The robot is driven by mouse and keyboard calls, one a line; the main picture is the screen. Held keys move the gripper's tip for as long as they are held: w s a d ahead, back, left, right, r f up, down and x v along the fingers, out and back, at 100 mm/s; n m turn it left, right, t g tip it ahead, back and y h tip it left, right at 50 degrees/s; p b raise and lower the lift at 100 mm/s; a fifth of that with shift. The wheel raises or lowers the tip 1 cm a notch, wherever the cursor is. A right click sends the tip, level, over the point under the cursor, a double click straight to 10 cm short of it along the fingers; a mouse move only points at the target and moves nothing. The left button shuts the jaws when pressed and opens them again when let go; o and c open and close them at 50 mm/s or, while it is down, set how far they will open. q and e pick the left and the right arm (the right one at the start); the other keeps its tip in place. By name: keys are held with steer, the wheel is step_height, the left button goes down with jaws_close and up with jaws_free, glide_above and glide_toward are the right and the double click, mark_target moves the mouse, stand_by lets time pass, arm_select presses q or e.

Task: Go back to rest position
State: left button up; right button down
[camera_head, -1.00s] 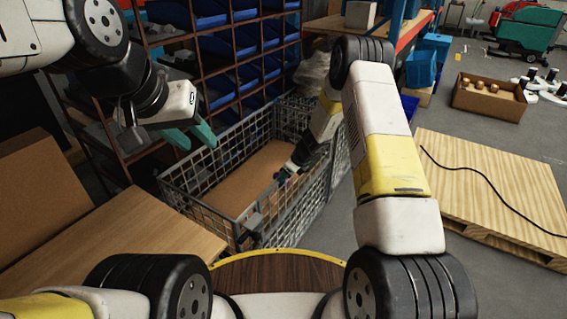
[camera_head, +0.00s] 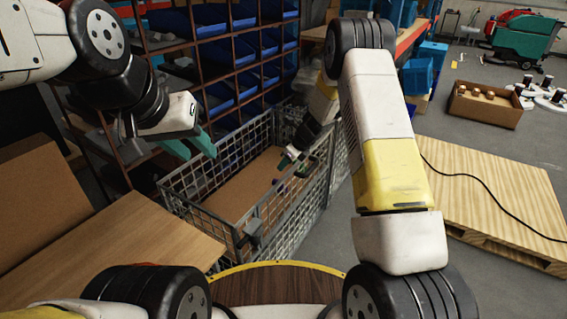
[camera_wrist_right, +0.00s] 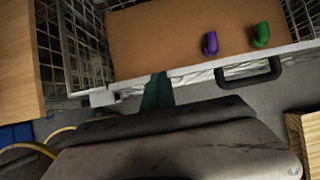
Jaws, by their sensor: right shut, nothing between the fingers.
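My left gripper (camera_head: 190,146) hangs at the left of the head view, above the near left part of the wire cage. Its two teal fingers are apart with nothing between them. My right gripper (camera_head: 284,162) is small in the head view, over the right side of the cage, partly hidden by my arm. In the right wrist view its teal fingers (camera_wrist_right: 157,92) are together and hold nothing. The wire cage (camera_head: 180,187) has a brown floor. A purple piece (camera_wrist_right: 210,44) and a green piece (camera_wrist_right: 261,35) lie on that floor, clear of the fingers.
A rack with blue bins (camera_head: 212,57) stands behind the cage. A wooden table (camera_head: 120,240) is at left. A pallet (camera_head: 490,195) with a black cable and a cardboard box (camera_head: 487,105) are at right. Grey floor is open between cage and pallet.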

steer(key=s+d+r+n, duration=0.2)
steer(key=s+r+n, duration=0.45)
steer(key=r, duration=0.55)
steer(key=s+d+r+n, duration=0.2)
steer(key=s+r+n, duration=0.4)
steer(key=r, duration=0.7)
steer(key=s+d+r+n+t+h, duration=0.1)
steer(key=s+n, duration=0.3)
steer(key=s, duration=0.4)
steer(key=s+d+r+n+t+h, duration=0.1)
steer(key=s+d+r+n, duration=0.2)
steer(key=s, duration=0.6)
steer(key=s+d+r+n, duration=0.3)
steer(key=s+n, duration=0.3)
steer(key=s, duration=0.2)
steer(key=shift+s+d+t+h, duration=0.3)
steer(key=shift+s+t+h, duration=0.05)
steer(key=shift+t+h, duration=0.05)
